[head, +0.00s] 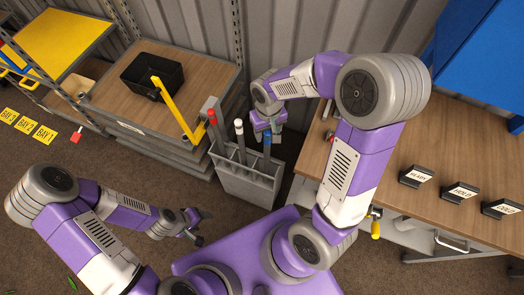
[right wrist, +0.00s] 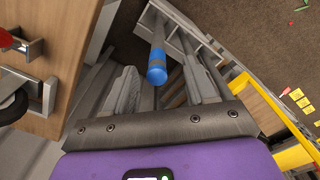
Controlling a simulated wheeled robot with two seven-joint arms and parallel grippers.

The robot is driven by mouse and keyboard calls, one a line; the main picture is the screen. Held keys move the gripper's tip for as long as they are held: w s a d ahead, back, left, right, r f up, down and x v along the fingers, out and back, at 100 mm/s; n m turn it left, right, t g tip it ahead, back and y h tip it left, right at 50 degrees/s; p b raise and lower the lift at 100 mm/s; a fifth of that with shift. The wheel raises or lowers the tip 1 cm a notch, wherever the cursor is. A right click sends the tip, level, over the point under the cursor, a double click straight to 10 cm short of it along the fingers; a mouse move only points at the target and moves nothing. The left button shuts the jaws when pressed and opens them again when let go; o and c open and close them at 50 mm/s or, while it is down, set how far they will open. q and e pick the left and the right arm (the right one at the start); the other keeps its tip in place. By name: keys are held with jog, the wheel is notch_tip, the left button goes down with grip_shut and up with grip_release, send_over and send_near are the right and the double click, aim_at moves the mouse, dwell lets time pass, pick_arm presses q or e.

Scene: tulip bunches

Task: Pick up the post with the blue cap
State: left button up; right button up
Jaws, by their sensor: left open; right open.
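The post with the blue cap (head: 267,140) stands in a grey slotted bin (head: 236,182), on the right of a red-capped post (head: 213,118) and a white-capped post (head: 239,128). My right gripper (head: 268,133) is open at the blue cap's top. In the right wrist view the blue cap (right wrist: 157,74) appears between the two open fingers (right wrist: 167,88), with its grey shaft running away into the bin. I cannot tell whether the fingers touch it. My left gripper (head: 198,225) is open and empty, low on the left, apart from the bin.
A wooden bench (head: 440,150) with small black label stands (head: 416,176) is right of the bin. A workbench (head: 200,75) with a black crate (head: 152,76) and a yellow bar (head: 172,108) is left. Brown floor lies open at lower left.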

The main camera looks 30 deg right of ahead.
aim_at(267, 139)
jog(key=shift+w+f, duration=0.2)
jog(key=shift+f, duration=0.15)
jog(key=f, duration=0.2)
jog(key=f+b, duration=0.1)
jog(key=f, duration=0.1)
jog(key=w+f+b, duration=0.1)
jog(key=f, duration=0.2)
jog(key=shift+d+f, duration=0.1)
jog(key=shift+d, duration=0.3)
grip_shut()
